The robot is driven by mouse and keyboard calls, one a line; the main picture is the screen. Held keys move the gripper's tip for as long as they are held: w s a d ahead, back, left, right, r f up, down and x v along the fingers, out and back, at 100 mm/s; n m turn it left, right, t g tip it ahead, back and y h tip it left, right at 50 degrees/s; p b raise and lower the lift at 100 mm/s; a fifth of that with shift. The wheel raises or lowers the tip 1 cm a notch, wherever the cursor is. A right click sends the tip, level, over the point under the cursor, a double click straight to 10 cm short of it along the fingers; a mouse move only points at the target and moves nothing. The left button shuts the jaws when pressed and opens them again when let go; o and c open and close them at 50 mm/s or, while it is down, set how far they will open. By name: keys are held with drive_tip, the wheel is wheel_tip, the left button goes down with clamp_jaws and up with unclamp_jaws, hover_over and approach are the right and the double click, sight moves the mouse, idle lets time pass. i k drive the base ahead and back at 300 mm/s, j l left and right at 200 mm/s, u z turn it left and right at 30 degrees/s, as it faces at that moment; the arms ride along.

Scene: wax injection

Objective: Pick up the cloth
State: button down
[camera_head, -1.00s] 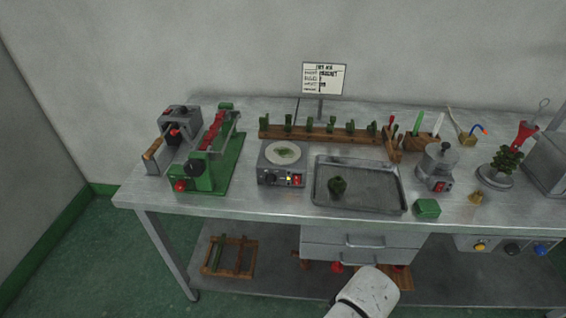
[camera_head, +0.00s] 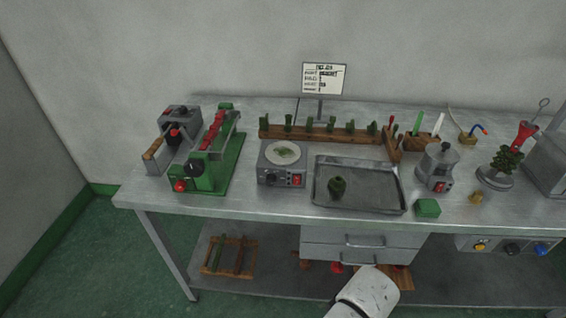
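I cannot make out a cloth for certain in this view. The metal workbench (camera_head: 270,208) fills the middle and right. A green block (camera_head: 427,208) sits just right of the tray. A white rounded part of my arm shows at the bottom edge, in front of the drawers. My gripper is not visible.
A green clamp machine (camera_head: 208,170) and a grey device (camera_head: 176,135) stand at the left. A hot plate (camera_head: 282,165) stands left of the tray. A wooden rack (camera_head: 320,133) runs behind. A grey pot (camera_head: 437,166) stands right. Green floor (camera_head: 95,270) is clear at left.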

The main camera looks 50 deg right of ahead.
sight(428, 208)
drive_tip(key=z, duration=1.4)
